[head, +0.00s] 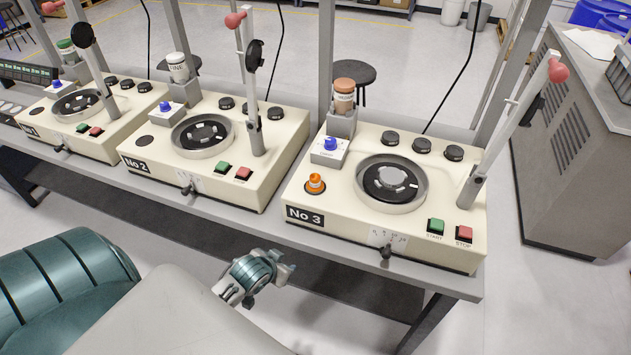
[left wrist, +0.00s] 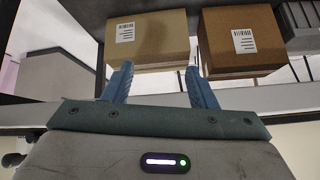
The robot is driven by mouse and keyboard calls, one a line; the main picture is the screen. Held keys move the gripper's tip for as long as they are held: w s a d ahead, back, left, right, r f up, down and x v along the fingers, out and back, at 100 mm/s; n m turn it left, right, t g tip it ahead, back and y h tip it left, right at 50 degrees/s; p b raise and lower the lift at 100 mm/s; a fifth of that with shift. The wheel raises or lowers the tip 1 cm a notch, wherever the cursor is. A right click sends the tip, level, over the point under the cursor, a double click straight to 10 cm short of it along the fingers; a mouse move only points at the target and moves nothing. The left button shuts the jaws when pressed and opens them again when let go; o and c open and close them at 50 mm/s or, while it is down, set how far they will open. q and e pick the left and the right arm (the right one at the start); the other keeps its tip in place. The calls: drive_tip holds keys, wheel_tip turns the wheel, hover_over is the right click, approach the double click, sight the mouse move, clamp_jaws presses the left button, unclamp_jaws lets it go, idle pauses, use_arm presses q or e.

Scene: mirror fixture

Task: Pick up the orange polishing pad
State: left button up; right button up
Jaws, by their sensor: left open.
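The orange polishing pad (head: 315,184) is a small round piece with a raised middle. It sits on the cream top of the No 3 machine (head: 345,222), near its left front, beside the blue button box. My left gripper (head: 284,267) is in front of the bench, below and to the left of the pad, and apart from it. In the left wrist view its two blue fingers (left wrist: 160,82) are spread with nothing between them. The pad does not show in the left wrist view. My right gripper is out of view.
The No 3 machine has a round dish (head: 422,195), a tilted lever arm (head: 510,115), green and red buttons, and a brown-capped bottle (head: 344,96). The No 2 machine (head: 270,150) stands to its left. Cardboard boxes (left wrist: 240,40) show ahead in the left wrist view.

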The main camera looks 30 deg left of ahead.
use_arm(q)
wheel_tip(320, 180, up, 9)
drive_tip(key=w+d+t, duration=0.1)
drive_tip(key=w+t, duration=0.1)
drive_tip(key=t+h, duration=0.2)
drive_tip(key=t, duration=0.2)
approach(312, 181)
drive_tip(key=w+f, duration=0.2)
drive_tip(key=x, duration=0.1)
drive_tip(key=p+x, duration=0.1)
drive_tip(key=x, duration=0.1)
drive_tip(key=r+x, duration=0.1)
drive_tip(key=x, duration=0.1)
drive_tip(key=shift+w+d+f, duration=0.1)
drive_tip(key=shift+w+f, duration=0.05)
drive_tip(key=shift+w, duration=0.15)
drive_tip(key=shift+w+f+p, duration=0.1)
drive_tip(key=shift+w+p, duration=0.4)
drive_tip(key=shift+w, duration=0.05)
drive_tip(key=p+x, duration=0.1)
drive_tip(key=x, duration=0.3)
drive_tip(key=shift+p, duration=0.3)
drive_tip(key=shift+w+f+m, duration=0.1)
drive_tip(key=shift+w+m, duration=0.1)
drive_tip(key=shift+m, duration=0.1)
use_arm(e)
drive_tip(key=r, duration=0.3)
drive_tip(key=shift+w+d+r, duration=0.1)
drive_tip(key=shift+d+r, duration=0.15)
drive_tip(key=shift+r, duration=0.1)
